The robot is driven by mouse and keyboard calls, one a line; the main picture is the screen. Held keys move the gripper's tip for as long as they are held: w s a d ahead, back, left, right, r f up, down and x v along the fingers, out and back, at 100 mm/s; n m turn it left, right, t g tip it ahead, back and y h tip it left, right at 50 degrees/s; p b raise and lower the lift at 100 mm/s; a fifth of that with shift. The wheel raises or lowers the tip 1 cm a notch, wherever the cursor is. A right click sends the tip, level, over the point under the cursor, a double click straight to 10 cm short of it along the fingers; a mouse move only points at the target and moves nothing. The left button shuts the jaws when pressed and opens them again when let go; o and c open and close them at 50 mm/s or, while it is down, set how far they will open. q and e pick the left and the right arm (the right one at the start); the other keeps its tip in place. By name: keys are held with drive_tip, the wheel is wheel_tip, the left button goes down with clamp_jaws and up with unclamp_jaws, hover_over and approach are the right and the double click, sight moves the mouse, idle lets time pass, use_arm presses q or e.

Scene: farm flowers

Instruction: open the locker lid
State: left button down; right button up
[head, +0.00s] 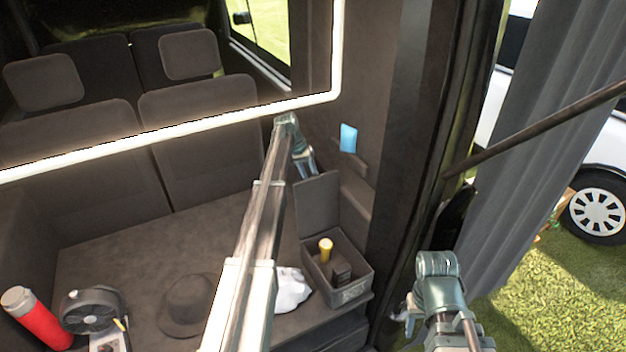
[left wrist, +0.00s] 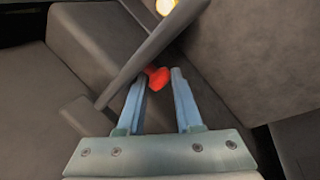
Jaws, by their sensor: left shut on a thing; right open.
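My left gripper (head: 306,168) is at the lid's top edge. In the left wrist view its fingers (left wrist: 160,88) are around a small red knob (left wrist: 157,77), beside the slab-like lid (left wrist: 150,55). My right gripper (head: 401,313) is open at the lower right, apart from the locker; its fingers are small and partly hidden.
A dark door post (head: 440,130) rises at the right.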

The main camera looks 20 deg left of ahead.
use_arm(q)
drive_tip(key=shift+s+a+f, duration=0.1)
drive_tip(key=shift+s+a, duration=0.15)
drive_tip(key=shift+a, duration=0.15)
drive_tip(key=c, duration=1)
unclamp_jaws()
drive_tip(key=o, duration=0.5)
drive_tip(key=shift+a, duration=0.15)
drive_tip(key=shift+c, duration=0.2)
drive_tip(key=shift+w, duration=0.1)
